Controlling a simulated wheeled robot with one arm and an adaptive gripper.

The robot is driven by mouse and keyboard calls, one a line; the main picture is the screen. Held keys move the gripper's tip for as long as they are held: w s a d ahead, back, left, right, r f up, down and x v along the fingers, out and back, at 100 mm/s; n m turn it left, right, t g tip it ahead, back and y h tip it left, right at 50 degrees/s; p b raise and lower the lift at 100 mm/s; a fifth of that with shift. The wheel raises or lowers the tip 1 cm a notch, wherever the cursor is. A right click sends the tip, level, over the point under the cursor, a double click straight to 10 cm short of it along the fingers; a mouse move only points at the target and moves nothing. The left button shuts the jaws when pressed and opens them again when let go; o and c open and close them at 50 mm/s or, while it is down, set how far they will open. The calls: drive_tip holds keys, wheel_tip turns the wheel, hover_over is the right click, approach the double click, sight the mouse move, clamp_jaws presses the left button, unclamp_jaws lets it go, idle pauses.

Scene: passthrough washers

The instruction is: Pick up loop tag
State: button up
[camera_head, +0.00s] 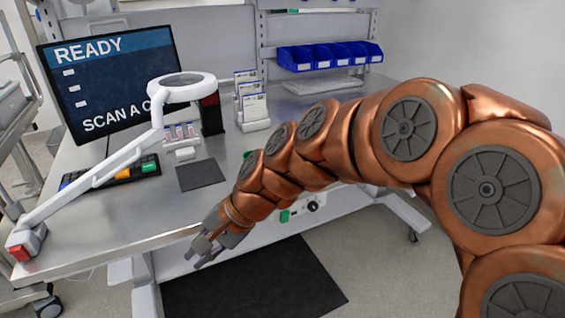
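No thing in the head view is clearly recognisable as the loop tag. Small pinkish-white items (180,132) stand on the bench behind a small white block (184,153), too small to identify. Upright printed cards (252,106) sit in a white holder to their right. My gripper (200,259) hangs past the bench's front edge, pointing down and left, well apart from these items. Its fingers look spread, with nothing visible between them.
The grey bench (120,225) carries a monitor (112,80), a white ring-lamp arm (135,148), a black keypad (110,178) and a dark pad (201,175). Blue bins (330,56) line the back. A black mat (255,285) lies on the floor. The bench's front-left is largely clear.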

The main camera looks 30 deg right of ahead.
drive_tip(key=w+d+r+m+t+b, duration=0.1)
drive_tip(key=w+d+m+t, duration=0.2)
drive_tip(key=w+d+m, duration=0.4)
drive_tip(key=w+d+r+m+t+b, duration=0.2)
drive_tip(key=w+d+m+t, duration=0.3)
drive_tip(key=w, duration=0.4)
drive_tip(key=w+d+f+m+t+h, duration=0.1)
drive_tip(key=d+f+m+h, duration=0.1)
drive_tip(key=d+m, duration=0.4)
drive_tip(key=w+d+f+m+h+b, duration=0.1)
drive_tip(key=w+d+f+m+h, duration=0.1)
drive_tip(key=d+m, duration=0.4)
drive_tip(key=w+d+f+m+t+h+b, duration=0.1)
drive_tip(key=d+m, duration=0.5)
drive_tip(key=d, duration=0.7)
drive_tip(key=shift+w+d+f+t+h, duration=0.1)
drive_tip(key=shift+d+f+t+h, duration=0.05)
drive_tip(key=shift+f+h, duration=0.25)
drive_tip(key=shift+w+d+f+t+h, duration=0.15)
drive_tip(key=shift+f+h, duration=0.1)
drive_tip(key=shift+h, duration=0.15)
drive_tip(key=shift+d+f, duration=0.1)
drive_tip(key=shift+x, duration=1.05)
drive_tip(key=shift+r+x, duration=0.1)
drive_tip(key=shift+x, duration=1.25)
drive_tip(key=shift+r+x, duration=0.15)
drive_tip(key=shift+x, duration=1.25)
drive_tip(key=shift+w, duration=0.15)
drive_tip(key=shift+c, duration=0.4)
